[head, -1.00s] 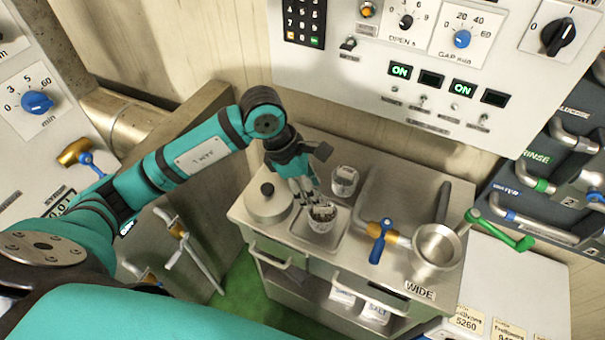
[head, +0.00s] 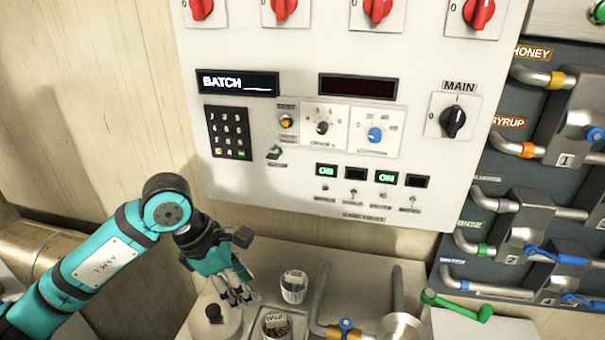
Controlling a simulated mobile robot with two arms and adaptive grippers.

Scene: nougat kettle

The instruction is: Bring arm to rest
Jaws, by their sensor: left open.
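My left arm comes in from the left in the head view, teal with dark joints. Its gripper (head: 238,292) points down above the steel counter. The fingers are apart and nothing shows between them. A labelled cup (head: 276,325) stands just below and right of the fingertips, cut by the lower edge. A second labelled cup (head: 293,286) stands behind it, to the right of the gripper. I cannot tell whether the fingers touch the nearer cup. My right gripper is not in view.
A lidded pot (head: 212,325) stands left of the cups. A control panel (head: 290,190) with knobs, keypad and lit ON displays rises behind the counter. A pipe with a blue valve (head: 345,325) and a green-handled lever (head: 455,305) stand to the right. Ingredient taps line the right wall.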

